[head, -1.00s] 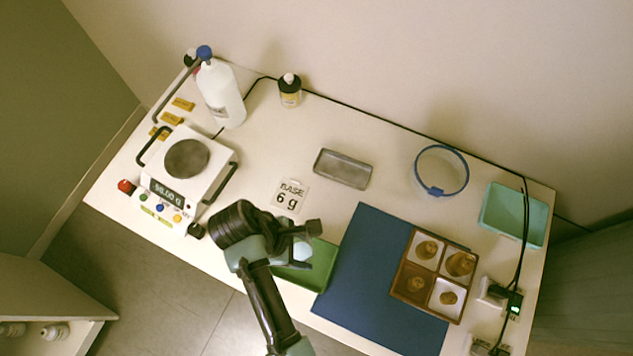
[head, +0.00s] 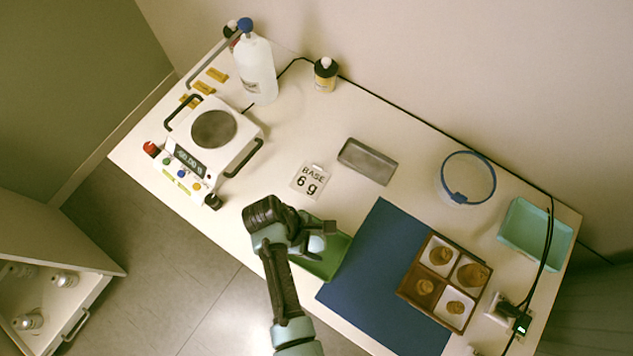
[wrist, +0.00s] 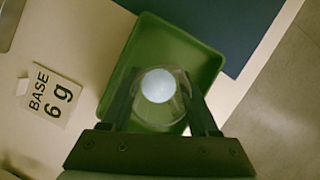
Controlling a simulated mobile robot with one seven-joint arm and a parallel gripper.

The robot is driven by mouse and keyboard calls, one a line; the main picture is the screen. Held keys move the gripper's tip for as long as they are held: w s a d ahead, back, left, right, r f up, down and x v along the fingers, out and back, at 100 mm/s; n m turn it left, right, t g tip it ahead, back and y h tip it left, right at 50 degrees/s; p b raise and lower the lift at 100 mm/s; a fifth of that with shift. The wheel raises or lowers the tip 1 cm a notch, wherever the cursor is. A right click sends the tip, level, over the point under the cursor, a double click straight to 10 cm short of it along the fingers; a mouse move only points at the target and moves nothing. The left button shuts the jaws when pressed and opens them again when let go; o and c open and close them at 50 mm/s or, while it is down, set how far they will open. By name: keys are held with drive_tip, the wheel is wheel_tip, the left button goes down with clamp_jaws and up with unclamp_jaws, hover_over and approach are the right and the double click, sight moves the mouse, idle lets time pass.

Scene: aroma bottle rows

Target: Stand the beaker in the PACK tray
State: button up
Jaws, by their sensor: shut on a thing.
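The beaker (wrist: 158,112) is clear glass, with a pale blue-white disc showing inside it in the wrist view. My gripper (wrist: 158,78) is shut on it, with one finger on each side. In the head view my gripper (head: 305,238) is at the front edge of the table, and the pale beaker (head: 317,243) partly shows beside it. A green tray (head: 337,262) lies below the beaker, partly hidden by my arm; it also shows in the wrist view (wrist: 203,60). I cannot tell whether the beaker touches the tray floor. No PACK lettering is readable.
A blue mat (head: 372,262) lies right of the green tray, with a divided brown box (head: 431,271) on it. A BASE 6 g card (head: 310,181), a grey tray (head: 368,161), a scale (head: 232,160) and a teal tray (head: 535,233) stand around. Bare tabletop lies behind the mat.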

drive_tip(key=o, duration=1.4)
drive_tip(key=shift+f, duration=0.1)
drive_tip(key=shift+c, duration=0.2)
